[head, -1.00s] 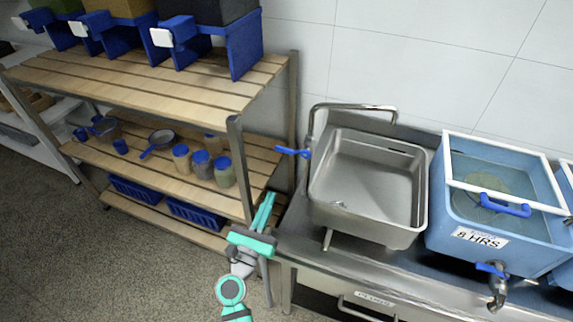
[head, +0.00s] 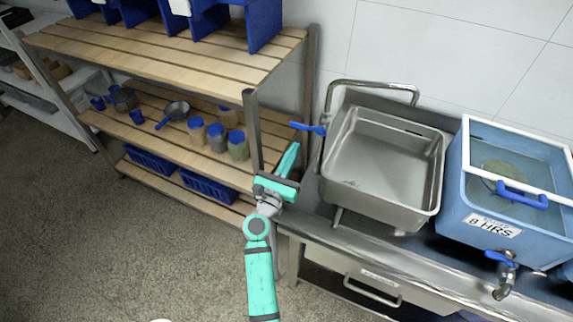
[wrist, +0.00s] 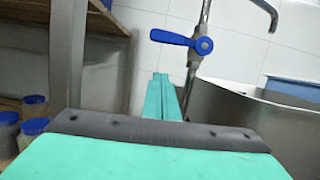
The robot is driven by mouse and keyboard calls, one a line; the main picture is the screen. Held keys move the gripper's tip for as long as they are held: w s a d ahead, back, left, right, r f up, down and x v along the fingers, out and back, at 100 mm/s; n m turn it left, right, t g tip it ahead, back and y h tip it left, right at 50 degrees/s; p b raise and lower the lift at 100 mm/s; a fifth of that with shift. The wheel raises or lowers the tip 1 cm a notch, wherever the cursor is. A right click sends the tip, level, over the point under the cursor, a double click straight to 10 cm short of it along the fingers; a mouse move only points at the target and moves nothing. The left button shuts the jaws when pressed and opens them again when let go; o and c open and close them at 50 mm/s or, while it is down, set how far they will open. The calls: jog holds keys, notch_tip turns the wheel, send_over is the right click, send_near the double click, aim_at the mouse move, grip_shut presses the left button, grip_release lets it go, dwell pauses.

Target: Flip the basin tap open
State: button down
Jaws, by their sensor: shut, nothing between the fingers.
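The basin tap is a bent steel pipe (head: 372,84) rising at the left of the steel basin (head: 385,160). Its blue lever (head: 307,127) sticks out to the left, over the gap beside the shelf. In the wrist view the blue lever (wrist: 172,38) points left from its round hub on the pipe. My gripper (head: 294,148) is shut and empty, just below the lever in the head view and apart from it. In the wrist view the closed fingers (wrist: 161,80) point up towards the lever, with a small gap below it.
A wooden shelf rack (head: 175,60) with a metal post (head: 254,130) stands close to the left of my gripper. Jars (head: 217,138) sit on its middle shelf. A blue tank (head: 500,190) with its own blue-handled tap (head: 502,262) stands right of the basin.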

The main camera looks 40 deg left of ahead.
aim_at(299, 126)
jog(key=shift+w+a+r, duration=0.1)
jog(key=shift+w+r, duration=0.15)
jog(key=shift+r, duration=0.85)
jog(key=shift+w+a+r, duration=0.1)
jog(key=shift+w+r, duration=0.1)
jog(key=shift+r, duration=0.85)
jog(key=shift+w, duration=0.1)
